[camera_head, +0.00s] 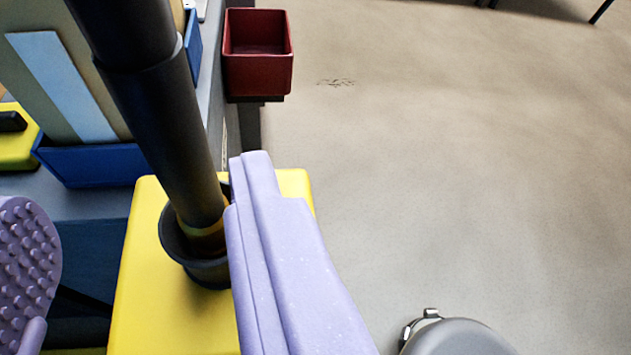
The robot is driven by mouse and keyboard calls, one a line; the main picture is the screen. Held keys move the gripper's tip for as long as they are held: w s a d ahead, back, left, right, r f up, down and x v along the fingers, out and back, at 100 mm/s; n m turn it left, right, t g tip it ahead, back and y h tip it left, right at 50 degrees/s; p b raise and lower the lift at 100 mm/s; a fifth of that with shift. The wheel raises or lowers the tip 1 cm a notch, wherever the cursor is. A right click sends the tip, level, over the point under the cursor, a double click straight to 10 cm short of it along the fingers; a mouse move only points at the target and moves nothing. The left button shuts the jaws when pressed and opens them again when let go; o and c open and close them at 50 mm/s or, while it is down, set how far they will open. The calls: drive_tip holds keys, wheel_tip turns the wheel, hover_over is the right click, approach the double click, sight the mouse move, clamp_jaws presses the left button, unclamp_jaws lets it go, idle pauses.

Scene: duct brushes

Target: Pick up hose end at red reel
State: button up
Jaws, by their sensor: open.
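My gripper (142,235) is open, with one lilac finger at the left edge showing a studded pad and the other in the middle of the view. A thick black tube (165,120), apparently the hose end, slants down from the top left. Its lower end sits in a black ring-shaped holder (205,270) on a yellow block (165,315). In the picture the tube lies between the two fingers, close to the middle one, which partly covers the holder; I cannot tell whether they touch. No red reel is recognisable.
A red open bin (258,75) is fixed at the grey bench's edge. Blue bins (95,165), one holding a beige panel (35,85), and a yellow object (15,145) are at left. A grey rounded object (455,340) with a metal clip is at bottom right. Floor at right is mostly clear.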

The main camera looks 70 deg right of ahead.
sight(177, 166)
drive_tip(key=b+x, duration=0.1)
drive_tip(key=x, duration=0.1)
drive_tip(key=b+x, duration=0.1)
drive_tip(key=x, duration=0.1)
drive_tip(key=b+x, duration=0.1)
drive_tip(key=x, duration=0.2)
drive_tip(key=shift+s+d, duration=0.2)
drive_tip(key=shift+d, duration=0.2)
drive_tip(key=shift+w+d, duration=0.15)
drive_tip(key=shift+w, duration=0.05)
clamp_jaws()
